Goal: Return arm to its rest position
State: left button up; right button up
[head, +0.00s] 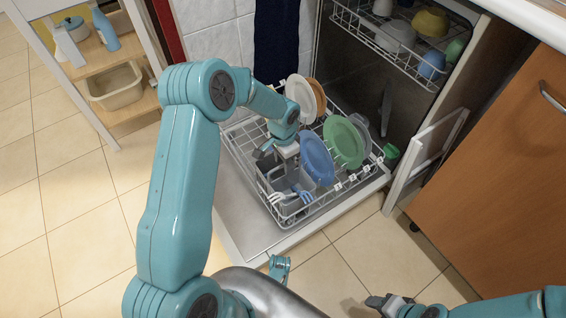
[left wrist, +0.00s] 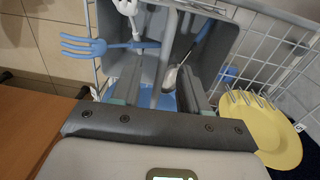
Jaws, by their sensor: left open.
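My left arm reaches from the left over the pulled-out lower dishwasher rack (head: 250,215). Its left gripper (head: 272,155) is above the grey cutlery basket (head: 270,180). In the left wrist view the left gripper (left wrist: 158,92) is open, and its two fingers point down at the basket (left wrist: 235,50). A blue fork (left wrist: 85,45), a white fork (left wrist: 127,8) and a metal spoon (left wrist: 170,77) show in the basket. The spoon's head is near the gap between the fingers; I cannot tell if it touches them. My right gripper (head: 385,303) is low at the bottom, its jaws unclear.
Blue (head: 317,160), green (head: 343,143) and white (head: 300,97) plates stand in the lower rack. The upper rack (head: 385,45) holds bowls and cups. The open dishwasher door (head: 228,190) lies below the lower rack. A shelf (head: 125,103) stands at left; tiled floor (head: 50,200) is clear there.

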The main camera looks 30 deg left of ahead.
pick_arm(q)
notch_tip(320, 180, up, 2)
jog(key=shift+a+r+p, duration=0.1)
jog(key=shift+r+p, duration=0.05)
jog(key=shift+p, duration=0.2)
pick_arm(e)
jog(key=shift+a+r, duration=0.35)
jog(key=shift+r, duration=0.4)
